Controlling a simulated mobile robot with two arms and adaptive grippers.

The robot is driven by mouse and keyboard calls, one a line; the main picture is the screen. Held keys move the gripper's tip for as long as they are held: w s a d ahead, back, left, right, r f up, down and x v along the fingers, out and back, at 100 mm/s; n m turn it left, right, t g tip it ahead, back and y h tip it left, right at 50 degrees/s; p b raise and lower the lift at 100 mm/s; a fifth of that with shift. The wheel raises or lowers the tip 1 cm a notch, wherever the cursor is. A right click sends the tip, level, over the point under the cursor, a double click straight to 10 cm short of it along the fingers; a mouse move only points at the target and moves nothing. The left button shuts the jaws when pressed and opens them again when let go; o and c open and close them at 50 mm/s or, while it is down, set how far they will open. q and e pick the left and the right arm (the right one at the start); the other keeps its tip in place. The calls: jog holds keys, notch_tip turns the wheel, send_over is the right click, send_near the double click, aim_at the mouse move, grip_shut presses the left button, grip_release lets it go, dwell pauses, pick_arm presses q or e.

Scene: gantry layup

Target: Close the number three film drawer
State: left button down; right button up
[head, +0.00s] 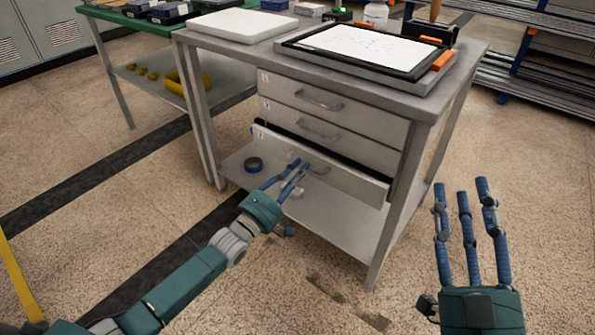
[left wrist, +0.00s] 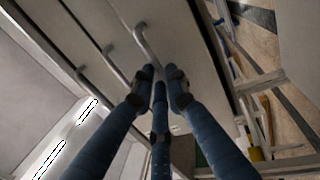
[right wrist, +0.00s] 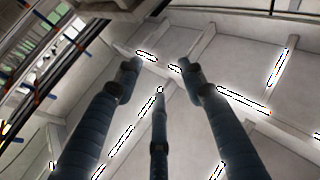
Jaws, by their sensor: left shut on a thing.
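The bottom drawer (head: 352,182) of the grey three-drawer bench is pulled partly out, with a dark gap above its front. My left gripper (head: 294,168) is at that drawer's front, its blue fingers drawn together on the bar handle (head: 319,170). In the left wrist view the handle (left wrist: 143,42) runs to the fingertips, which hide its end. The two upper drawers (head: 330,108) are shut.
A light mat board (head: 375,48) in a black frame and a white slab (head: 240,24) lie on the bench top. A blue tape roll (head: 254,164) sits on the lower shelf. A green table (head: 130,20) stands at left. The floor in front is clear.

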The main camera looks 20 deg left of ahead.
pick_arm(q)
jog(key=x, duration=0.1)
jog(key=b+x, duration=0.1)
jog(key=x, duration=0.2)
jog(key=shift+a+f, duration=0.1)
jog(key=shift+f, duration=0.2)
pick_arm(e)
jog(key=s+r+t+y, duration=0.1)
jog(key=s+r+t, duration=0.3)
jog(key=s+r, duration=0.2)
jog(key=shift+d+r+t+y, duration=0.25)
jog(key=shift+r+t+y, duration=0.05)
jog(key=shift+r, duration=0.5)
pick_arm(q)
jog(key=c, duration=1.9)
grip_release()
jog(key=shift+o, duration=0.9)
jog(key=shift+w+f, duration=0.1)
jog(key=shift+w, duration=0.05)
pick_arm(e)
jog(key=shift+w+d, duration=0.1)
jog(key=shift+w, duration=0.15)
